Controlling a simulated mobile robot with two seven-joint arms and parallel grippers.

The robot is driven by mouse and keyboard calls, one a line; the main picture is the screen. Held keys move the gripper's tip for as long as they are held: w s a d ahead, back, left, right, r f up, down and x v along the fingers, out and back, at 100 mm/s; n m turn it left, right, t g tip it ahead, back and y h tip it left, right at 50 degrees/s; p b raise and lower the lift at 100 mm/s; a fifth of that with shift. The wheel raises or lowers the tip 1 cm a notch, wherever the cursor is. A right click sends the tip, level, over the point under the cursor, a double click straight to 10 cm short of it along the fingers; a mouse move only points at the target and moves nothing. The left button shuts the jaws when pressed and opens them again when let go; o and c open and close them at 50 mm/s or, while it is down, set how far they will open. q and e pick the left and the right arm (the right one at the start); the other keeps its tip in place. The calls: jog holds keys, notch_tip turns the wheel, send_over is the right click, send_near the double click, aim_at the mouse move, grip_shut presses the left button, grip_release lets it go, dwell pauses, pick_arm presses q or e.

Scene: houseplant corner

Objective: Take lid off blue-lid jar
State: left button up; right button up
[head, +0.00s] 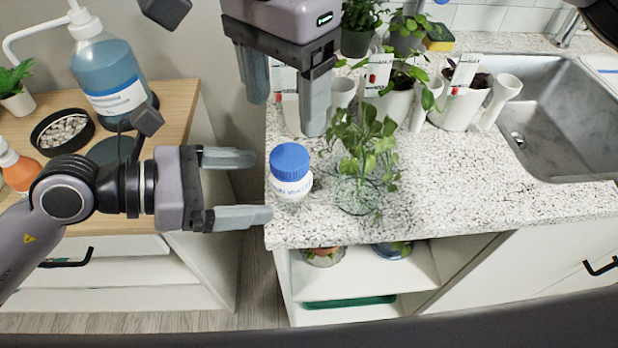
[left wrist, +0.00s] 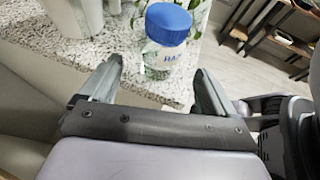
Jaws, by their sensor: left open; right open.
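The jar (head: 292,188) stands upright at the left end of the speckled counter, with its blue lid (head: 290,161) on top. My left gripper (head: 256,187) is open, to the left of the jar, its two fingers pointing toward it and apart from it. In the left wrist view the jar (left wrist: 160,58) and its blue lid (left wrist: 168,24) show ahead, between the open fingers of my left gripper (left wrist: 160,82). My right gripper (head: 284,98) is open and empty, pointing down above the counter, behind and above the jar.
A leafy plant in a glass vessel (head: 362,185) stands just right of the jar. White pots (head: 458,105) with plants stand behind, and a metal sink (head: 560,115) is at the right. A wooden cabinet (head: 185,110) with a pump bottle (head: 108,78) is at the left, across a gap.

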aim_at(291, 185)
pick_arm(q)
jog(key=shift+x, duration=3.6)
jog(key=shift+f, duration=0.1)
